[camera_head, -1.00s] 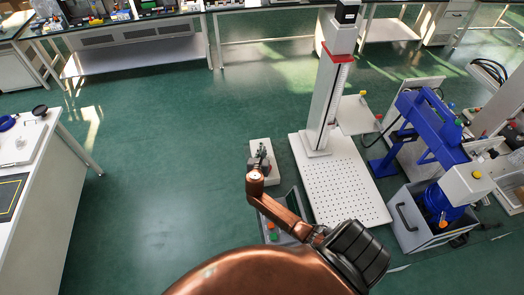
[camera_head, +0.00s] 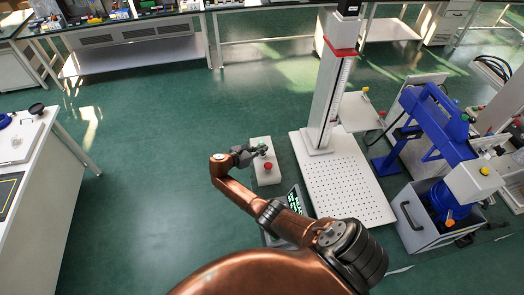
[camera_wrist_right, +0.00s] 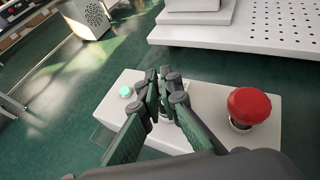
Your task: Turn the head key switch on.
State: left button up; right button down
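A white control box (camera_head: 266,179) stands on the floor left of the column base. It also shows in the right wrist view (camera_wrist_right: 205,97), with a red mushroom button (camera_wrist_right: 249,105) at right and a green light (camera_wrist_right: 125,91) at left. My right gripper (camera_wrist_right: 160,78) is over the middle of the box. Its fingers are close together around the head key switch (camera_wrist_right: 164,116), of which only a small metal part shows between them; the rest is hidden. In the head view my right gripper (camera_head: 255,151) reaches the box from the left. My left gripper is not in view.
A white lift column (camera_head: 327,95) rises from a perforated base plate (camera_head: 350,190) to the right. A display with green text (camera_head: 296,201) sits partly behind my arm. A blue machine (camera_head: 435,125) stands farther right. The floor left of the box is clear.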

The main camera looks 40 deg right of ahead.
dwell(0.3)
jog(key=c, duration=2.6)
grip_release()
jog(key=o, duration=0.4)
jog(key=shift+o, duration=0.2)
jog(key=v, duration=1.2)
jog(key=shift+w, duration=0.15)
jog(key=shift+r, duration=0.1)
